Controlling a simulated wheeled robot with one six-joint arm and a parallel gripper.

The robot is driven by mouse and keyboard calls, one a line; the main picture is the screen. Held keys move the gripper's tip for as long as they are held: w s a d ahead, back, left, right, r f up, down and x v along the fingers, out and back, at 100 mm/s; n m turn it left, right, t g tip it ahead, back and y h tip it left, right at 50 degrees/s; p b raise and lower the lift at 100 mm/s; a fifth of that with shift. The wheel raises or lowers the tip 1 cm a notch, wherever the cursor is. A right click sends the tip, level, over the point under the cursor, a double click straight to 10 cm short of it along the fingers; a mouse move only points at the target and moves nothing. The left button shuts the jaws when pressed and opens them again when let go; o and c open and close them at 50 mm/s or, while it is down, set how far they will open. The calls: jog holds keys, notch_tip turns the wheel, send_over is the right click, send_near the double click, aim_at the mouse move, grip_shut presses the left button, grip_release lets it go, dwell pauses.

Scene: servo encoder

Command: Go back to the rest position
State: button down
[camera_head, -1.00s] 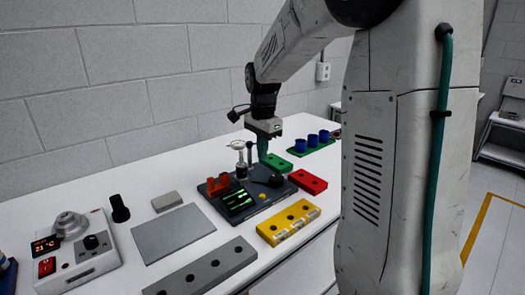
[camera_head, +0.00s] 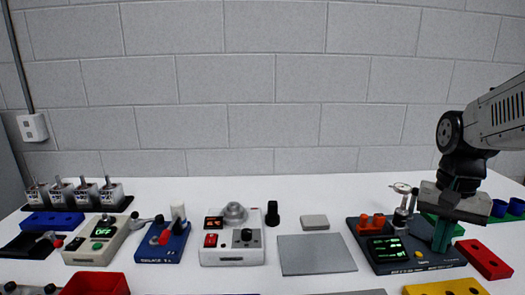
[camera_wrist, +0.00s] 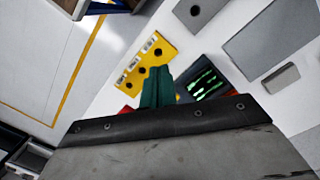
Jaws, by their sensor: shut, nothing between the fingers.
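My gripper (camera_head: 441,238) is at the right of the head view, its teal fingers pointing down, shut and empty. In that view it is in front of the right part of the dark encoder station (camera_head: 400,262), which has a green-lit screen (camera_head: 387,248) and orange-red parts (camera_head: 371,223). I cannot tell how far the fingers are above it. In the wrist view the shut teal fingers (camera_wrist: 157,90) show between the yellow block (camera_wrist: 145,62) and the lit screen (camera_wrist: 202,82). The fingers hide part of the station.
A grey plate (camera_head: 315,254), a small grey block (camera_head: 314,222) and a white unit with a dial (camera_head: 232,240) stand left of the station. A red block (camera_head: 484,260) lies to its right. More devices fill the table's left. The wall (camera_head: 250,90) is behind.

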jog(key=s+a+r+n+t, duration=0.2)
jog(key=s+a+n, duration=0.4)
jog(key=s, duration=0.8)
jog(key=shift+a+n, duration=0.4)
jog(key=shift+a, duration=0.85)
jog(key=shift+s, duration=0.1)
